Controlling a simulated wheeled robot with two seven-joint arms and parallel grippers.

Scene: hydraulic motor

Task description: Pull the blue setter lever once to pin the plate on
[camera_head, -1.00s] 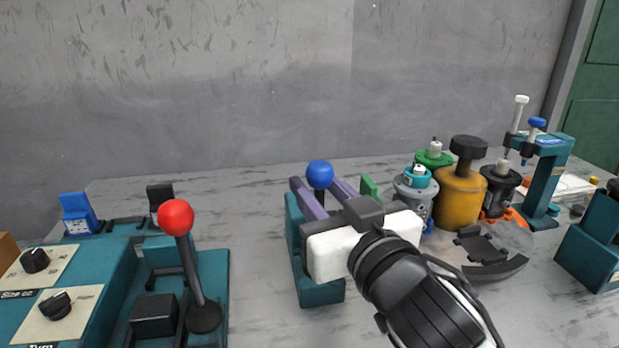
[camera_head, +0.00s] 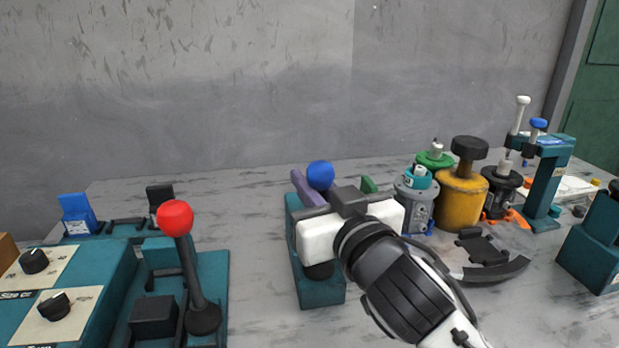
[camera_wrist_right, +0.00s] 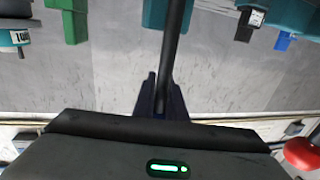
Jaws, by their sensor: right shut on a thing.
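The blue setter lever has a blue ball (camera_head: 320,175) on a dark rod, in a teal base (camera_head: 320,293) at the middle of the table. In the right wrist view the dark rod (camera_wrist_right: 173,55) runs down between the purple fingers. My right gripper (camera_head: 308,190) is shut on the lever's rod below the ball; its white body hides most of the rod in the head view. It also shows in the right wrist view (camera_wrist_right: 161,98). My left gripper is not in view. I cannot pick out the plate.
A red-ball lever (camera_head: 175,218) stands on a teal unit at left, near two dials. At right are a grey motor (camera_head: 416,205), a yellow cylinder (camera_head: 461,200), a dark curved tray (camera_head: 490,270) and a teal press (camera_head: 545,185). Bare table lies left of the lever base.

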